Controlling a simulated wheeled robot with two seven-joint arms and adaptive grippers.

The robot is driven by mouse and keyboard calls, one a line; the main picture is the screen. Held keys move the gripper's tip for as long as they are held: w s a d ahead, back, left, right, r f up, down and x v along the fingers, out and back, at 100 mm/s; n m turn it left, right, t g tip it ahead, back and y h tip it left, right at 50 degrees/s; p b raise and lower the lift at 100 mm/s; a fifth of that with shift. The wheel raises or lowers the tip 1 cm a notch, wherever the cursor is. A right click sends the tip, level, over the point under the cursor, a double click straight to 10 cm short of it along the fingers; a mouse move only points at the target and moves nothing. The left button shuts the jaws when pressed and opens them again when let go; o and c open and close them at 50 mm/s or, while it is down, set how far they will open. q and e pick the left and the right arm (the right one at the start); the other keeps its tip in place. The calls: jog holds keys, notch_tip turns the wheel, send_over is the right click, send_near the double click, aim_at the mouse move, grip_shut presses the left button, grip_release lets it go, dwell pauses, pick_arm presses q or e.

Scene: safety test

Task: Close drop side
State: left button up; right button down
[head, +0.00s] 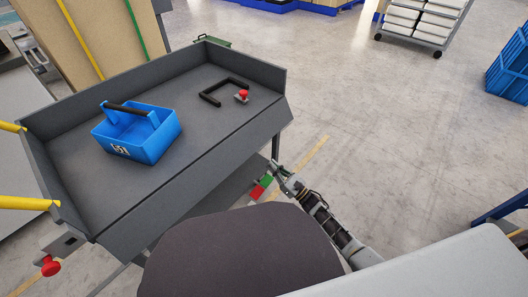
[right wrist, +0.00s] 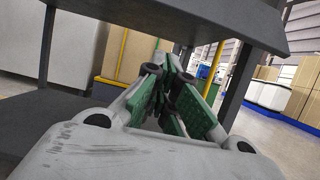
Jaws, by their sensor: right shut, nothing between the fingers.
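A grey cart with a shallow walled tray (head: 190,170) fills the left of the head view. Its side panel facing me (head: 205,172) slopes outward and down from the tray floor's edge, so that side looks lowered. My right gripper (head: 279,171) is below and just beyond the panel's right end, shut and empty. Whether it touches the panel cannot be told. In the right wrist view its green-padded fingers (right wrist: 170,100) are together, under a dark grey sheet-like part (right wrist: 175,20) of the cart. My left gripper is not in view.
A blue caddy (head: 140,133), a black U-shaped handle (head: 222,92) and a red button (head: 242,95) lie on the tray. A red knob (head: 50,266) and yellow bars (head: 30,203) are at the cart's left. The floor right of the cart (head: 390,130) is clear.

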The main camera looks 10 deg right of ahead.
jog(key=shift+w, duration=0.1)
jog(key=b+x, duration=0.3)
jog(key=x, duration=0.7)
jog(key=shift+s+d+r, duration=0.5)
jog(key=shift+s, duration=0.25)
jog(key=shift+s+d+r, duration=0.5)
jog(key=shift+s+d, duration=0.05)
jog(key=shift+s, duration=0.2)
jog(key=shift+s+r+p, duration=0.1)
jog(key=shift+p, duration=0.3)
jog(key=shift+s+d+p, duration=0.15)
jog(key=shift+p, duration=0.45)
jog(key=shift+s+d+r+g+p, duration=0.1)
jog(key=shift+s+r+g+p, duration=0.15)
jog(key=shift+p, duration=0.3)
